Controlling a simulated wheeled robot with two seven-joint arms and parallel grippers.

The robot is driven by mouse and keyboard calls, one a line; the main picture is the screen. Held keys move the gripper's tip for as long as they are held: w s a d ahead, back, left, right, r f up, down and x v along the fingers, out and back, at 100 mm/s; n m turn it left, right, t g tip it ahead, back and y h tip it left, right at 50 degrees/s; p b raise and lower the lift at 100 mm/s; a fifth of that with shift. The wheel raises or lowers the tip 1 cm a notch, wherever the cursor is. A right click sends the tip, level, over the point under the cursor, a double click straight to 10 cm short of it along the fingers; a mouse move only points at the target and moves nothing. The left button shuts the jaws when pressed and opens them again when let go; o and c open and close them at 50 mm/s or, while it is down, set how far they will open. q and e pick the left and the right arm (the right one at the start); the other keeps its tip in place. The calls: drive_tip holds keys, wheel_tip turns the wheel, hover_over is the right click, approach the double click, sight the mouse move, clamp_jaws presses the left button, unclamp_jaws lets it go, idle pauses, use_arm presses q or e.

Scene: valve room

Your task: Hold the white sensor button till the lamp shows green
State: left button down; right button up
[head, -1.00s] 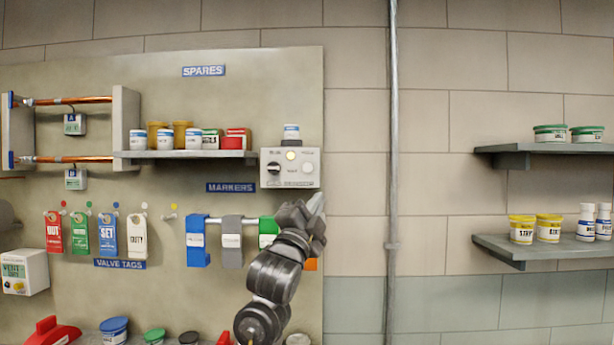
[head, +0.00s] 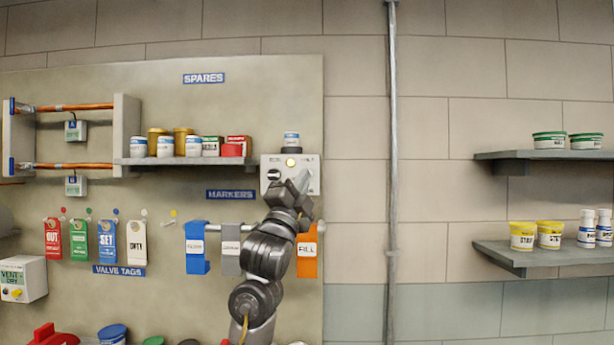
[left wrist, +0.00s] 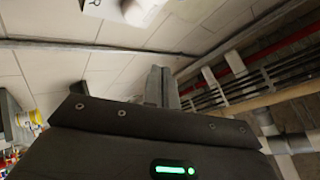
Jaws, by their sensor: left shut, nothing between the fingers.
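The white button at the box's right side is hidden behind my gripper. In the left wrist view the shut fingers (left wrist: 160,86) point up, and part of a white box (left wrist: 105,8) shows at the top edge. My right gripper is not in view.
Hanging markers, including an orange one (head: 307,262), are close around my arm. A vertical pipe (head: 392,200) runs to the right.

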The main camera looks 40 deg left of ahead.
use_arm(q)
drive_tip(key=w+a, duration=0.3)
drive_tip(key=w, duration=0.2)
drive_tip(key=shift+a+p, duration=0.35)
drive_tip(key=shift+a, duration=0.05)
drive_tip(key=shift+a, duration=0.1)
idle(1.8)
drive_tip(key=shift+w+a, duration=0.15)
drive_tip(key=shift+w, duration=0.15)
drive_tip(key=shift+w+a, duration=0.3)
drive_tip(key=shift+w, duration=0.05)
idle(2.0)
drive_tip(key=shift+s+d, duration=0.5)
drive_tip(key=shift+s, duration=0.15)
drive_tip(key=shift+s+d+b, duration=0.15)
drive_tip(key=shift+s+d, duration=0.65)
drive_tip(key=shift+s, duration=0.2)
drive_tip(key=shift+s+d+b, duration=0.15)
drive_tip(key=shift+s+d, duration=0.6)
drive_tip(key=shift+s, duration=0.25)
